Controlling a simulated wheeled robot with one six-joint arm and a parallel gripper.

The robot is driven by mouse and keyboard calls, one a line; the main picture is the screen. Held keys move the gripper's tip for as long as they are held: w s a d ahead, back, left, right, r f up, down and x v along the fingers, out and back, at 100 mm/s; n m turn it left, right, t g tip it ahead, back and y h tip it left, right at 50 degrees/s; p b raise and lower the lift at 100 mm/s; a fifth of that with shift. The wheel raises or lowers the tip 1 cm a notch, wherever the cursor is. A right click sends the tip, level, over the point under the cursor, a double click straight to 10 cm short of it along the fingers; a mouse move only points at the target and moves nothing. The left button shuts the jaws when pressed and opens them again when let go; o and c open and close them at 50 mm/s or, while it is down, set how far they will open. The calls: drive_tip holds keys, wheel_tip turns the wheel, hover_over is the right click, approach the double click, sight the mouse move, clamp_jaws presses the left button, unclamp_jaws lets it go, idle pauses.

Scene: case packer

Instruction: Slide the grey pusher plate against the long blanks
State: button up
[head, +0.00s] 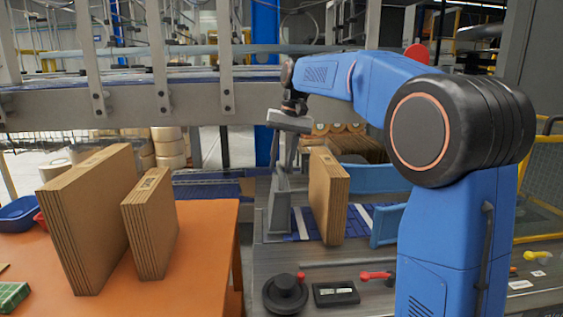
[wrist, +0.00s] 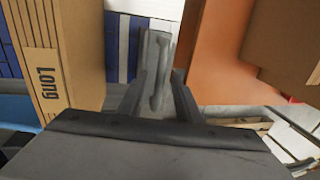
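The long blanks (head: 328,198) are a brown cardboard stack standing upright on the machine. My gripper (head: 291,150) is above the plate, pointing down. In the wrist view its two fingers (wrist: 158,98) stand apart on either side of the handle, and it looks open. Whether either finger touches the handle is hidden.
Blue side guides (head: 372,180) stand right of the blanks. An orange table (head: 200,245) at left holds two more cardboard stacks (head: 88,215) (head: 150,225). A black knob (head: 285,293) and red levers are in front. A conveyor frame (head: 130,108) crosses behind.

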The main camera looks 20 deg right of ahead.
clamp_jaws()
drive_tip(key=s+d, duration=0.1)
drive_tip(key=d, duration=0.8)
drive_tip(key=shift+s, duration=0.4)
unclamp_jaws()
drive_tip(key=d+r, duration=0.3)
drive_tip(key=r, duration=1.4)
drive_tip(key=shift+s, duration=0.3)
drive_tip(key=shift+s+d, duration=0.1)
